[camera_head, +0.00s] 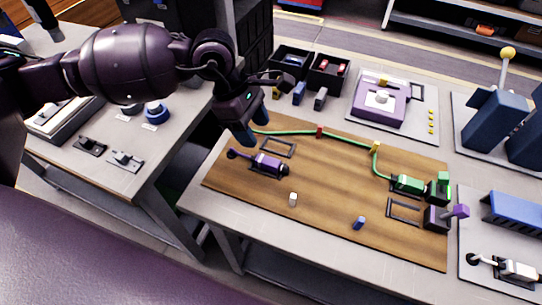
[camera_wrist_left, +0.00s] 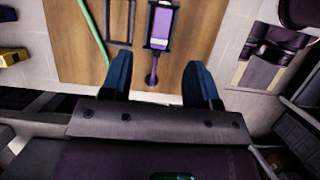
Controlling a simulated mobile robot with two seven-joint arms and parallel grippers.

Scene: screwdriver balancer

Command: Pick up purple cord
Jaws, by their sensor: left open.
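The purple cord (camera_head: 268,164) lies on the left part of the wooden board (camera_head: 330,200). It has a purple body in a dark frame and a thin tail ending in a dark round tip. In the left wrist view the purple cord (camera_wrist_left: 160,24) points its tail down between my fingers. My left gripper (camera_head: 251,119) is open and empty, above the board's far-left edge, close to the tail end. Its blue fingers also show in the left wrist view (camera_wrist_left: 157,72), spread on both sides of the tail, apparently without touching. My right gripper is not in view.
A green cord (camera_head: 345,139) runs along the board's far side, through red and yellow clips, to a green connector (camera_head: 407,184). A purple block (camera_head: 437,218) stands at the right. A white peg (camera_head: 293,199) and a blue peg (camera_head: 358,223) stand nearer the front.

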